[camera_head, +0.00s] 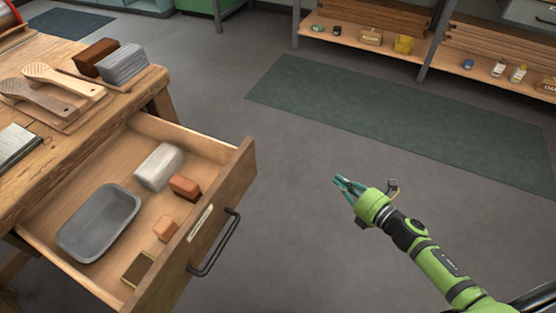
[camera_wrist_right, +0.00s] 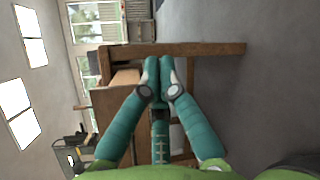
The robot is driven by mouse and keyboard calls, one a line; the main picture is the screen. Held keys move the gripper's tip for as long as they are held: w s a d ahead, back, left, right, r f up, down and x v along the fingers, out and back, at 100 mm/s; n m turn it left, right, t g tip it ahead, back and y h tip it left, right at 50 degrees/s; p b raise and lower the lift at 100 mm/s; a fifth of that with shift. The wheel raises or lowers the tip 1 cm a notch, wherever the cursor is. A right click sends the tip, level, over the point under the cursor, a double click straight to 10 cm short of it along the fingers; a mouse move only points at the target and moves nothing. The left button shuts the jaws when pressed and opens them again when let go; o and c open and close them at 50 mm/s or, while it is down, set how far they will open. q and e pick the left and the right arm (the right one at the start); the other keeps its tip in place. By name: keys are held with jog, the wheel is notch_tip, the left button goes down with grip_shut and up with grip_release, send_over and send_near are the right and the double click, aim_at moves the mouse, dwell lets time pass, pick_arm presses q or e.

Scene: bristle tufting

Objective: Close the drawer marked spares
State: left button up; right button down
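The wooden drawer (camera_head: 222,190) is pulled well out of the workbench at left in the head view. Its front carries a small pale label (camera_head: 199,222), too small to read, and a dark bar handle (camera_head: 214,244). Inside lie a grey tray, a pale grey block, reddish-brown blocks and a small dark-topped piece. My right gripper (camera_head: 341,184) is in the air to the right of the drawer front, well apart from the handle. Its teal fingers (camera_wrist_right: 160,78) come together at the tips in the wrist view, with nothing seen between them. My left gripper is not in view.
The workbench top (camera_head: 60,150) holds wooden brush bodies, bristle blocks and a metal plate. A dark green mat (camera_head: 400,120) lies on the grey floor. Shelves (camera_head: 385,50) with small containers stand at the back. The floor between the drawer and my right gripper is clear.

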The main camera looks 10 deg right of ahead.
jog(key=a+r+n+y+b, duration=0.1)
jog(key=a+r+n+y, duration=0.3)
jog(key=n, duration=0.3)
jog(key=n+g+y+b, duration=0.2)
jog(key=n+g+y, duration=0.15)
jog(key=n, duration=0.65)
send_near(253, 148)
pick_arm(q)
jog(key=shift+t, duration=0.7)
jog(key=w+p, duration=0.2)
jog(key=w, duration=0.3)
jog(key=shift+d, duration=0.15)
pick_arm(e)
jog(key=shift+g, duration=0.25)
jog(key=x, duration=0.7)
jog(key=shift+w, duration=0.15)
